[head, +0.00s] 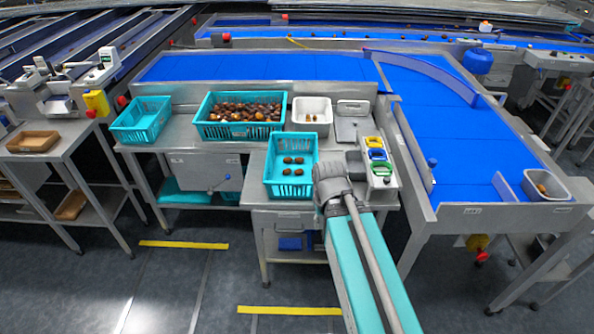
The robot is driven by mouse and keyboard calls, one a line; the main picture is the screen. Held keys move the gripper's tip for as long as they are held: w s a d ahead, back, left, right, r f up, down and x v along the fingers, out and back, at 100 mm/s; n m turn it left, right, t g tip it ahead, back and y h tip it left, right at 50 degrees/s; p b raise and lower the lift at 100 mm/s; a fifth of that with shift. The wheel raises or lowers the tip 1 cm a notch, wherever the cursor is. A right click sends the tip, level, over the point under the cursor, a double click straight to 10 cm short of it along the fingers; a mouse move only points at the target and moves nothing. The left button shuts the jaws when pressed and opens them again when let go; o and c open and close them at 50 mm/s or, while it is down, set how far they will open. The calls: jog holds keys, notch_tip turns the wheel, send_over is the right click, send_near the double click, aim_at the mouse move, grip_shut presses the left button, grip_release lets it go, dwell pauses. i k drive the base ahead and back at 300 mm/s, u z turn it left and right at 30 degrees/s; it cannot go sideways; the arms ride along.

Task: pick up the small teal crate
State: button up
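A small teal crate (289,190) stands upright on the near steel table, with several brown dates on its floor. Another teal crate (137,135) of similar size stands at the left end of the table behind and looks empty. My gripper (327,178) is at the right side of the crate with the few dates, overlapping its right edge in the picture. I cannot tell whether it touches the crate. The fingers are dark and partly hidden by my own arm, so their opening does not show.
A larger teal crate (238,132) full of dates stands behind, beside a white tub (312,116) and a scale (352,127). A panel with coloured items (379,155) lies right of my gripper. A blue conveyor (445,140) runs at right.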

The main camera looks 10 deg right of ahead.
aim_at(277, 186)
jog(key=k, duration=1.35)
jog(key=u, duration=0.4)
jog(key=i, duration=1.7)
jog(key=z, duration=0.75)
